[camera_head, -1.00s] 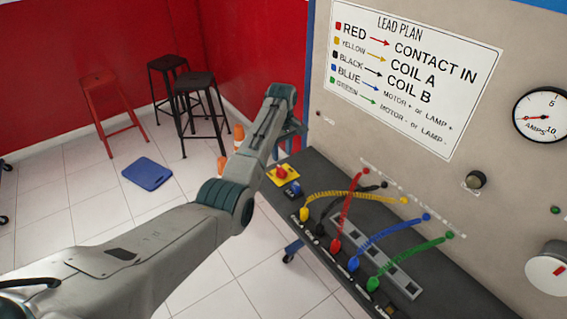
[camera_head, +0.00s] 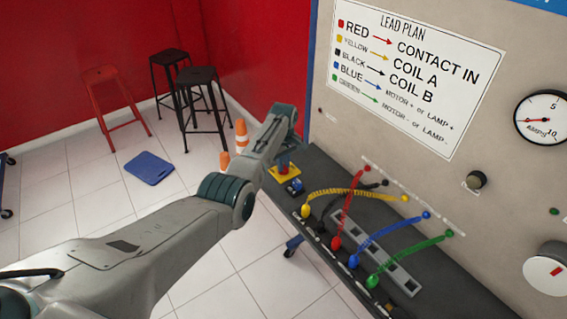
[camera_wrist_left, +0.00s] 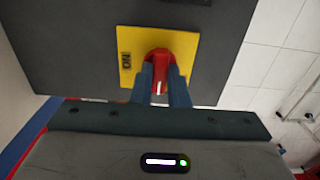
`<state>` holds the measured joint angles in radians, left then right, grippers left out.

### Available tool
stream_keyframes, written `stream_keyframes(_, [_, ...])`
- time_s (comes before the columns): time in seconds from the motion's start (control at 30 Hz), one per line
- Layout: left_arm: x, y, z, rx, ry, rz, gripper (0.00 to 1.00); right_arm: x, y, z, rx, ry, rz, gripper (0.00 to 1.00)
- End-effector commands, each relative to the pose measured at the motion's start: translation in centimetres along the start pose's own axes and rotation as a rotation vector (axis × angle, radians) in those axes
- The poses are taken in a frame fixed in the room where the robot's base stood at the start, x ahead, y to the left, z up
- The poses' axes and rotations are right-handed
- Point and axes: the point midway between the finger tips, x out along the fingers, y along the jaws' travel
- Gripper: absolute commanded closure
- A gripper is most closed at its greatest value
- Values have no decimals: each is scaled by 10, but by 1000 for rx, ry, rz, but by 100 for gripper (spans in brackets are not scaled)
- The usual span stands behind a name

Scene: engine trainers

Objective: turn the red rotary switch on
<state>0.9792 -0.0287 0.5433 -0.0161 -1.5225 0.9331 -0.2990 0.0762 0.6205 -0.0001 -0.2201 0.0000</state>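The red rotary switch (camera_wrist_left: 160,57) sits on a yellow plate (camera_wrist_left: 187,45) in the left wrist view. A black ON label (camera_wrist_left: 126,62) is on the plate's left part, beside the knob. My left gripper (camera_wrist_left: 161,80) has one finger on each side of the knob's grip, close together with red filling the gap; it looks shut on it. A pale mark shows on the grip between the fingers. In the head view my left gripper (camera_head: 284,158) is over the yellow plate (camera_head: 284,173) and mostly hides the switch. My right gripper is not in view.
Coloured coiled leads (camera_head: 345,193) run from the bench to the upright panel (camera_head: 425,165). An orange cone (camera_head: 241,136) and stools (camera_head: 205,105) stand on the floor.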

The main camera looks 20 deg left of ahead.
Motion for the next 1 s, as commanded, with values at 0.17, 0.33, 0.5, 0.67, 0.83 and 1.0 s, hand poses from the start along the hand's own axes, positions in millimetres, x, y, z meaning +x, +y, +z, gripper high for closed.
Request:
stream_keyframes(0.17, [0, 0, 0, 3, 0, 0, 100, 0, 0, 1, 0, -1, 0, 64])
stream_keyframes(0.33, [-1, 0, 0, 32, 0, 0, 100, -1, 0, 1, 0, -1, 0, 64])
stream_keyframes(0.5, [-1, 0, 0, 112, -1, 0, 100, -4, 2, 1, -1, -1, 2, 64])
stream_keyframes(0.67, [-2, 0, 0, 235, -1, 0, 100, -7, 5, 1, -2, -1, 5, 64])
stream_keyframes(0.83, [-2, 0, 0, 394, -1, 0, 100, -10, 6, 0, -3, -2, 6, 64])
stream_keyframes(1.0, [-2, 0, 0, 555, -1, 0, 100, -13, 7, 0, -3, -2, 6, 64])
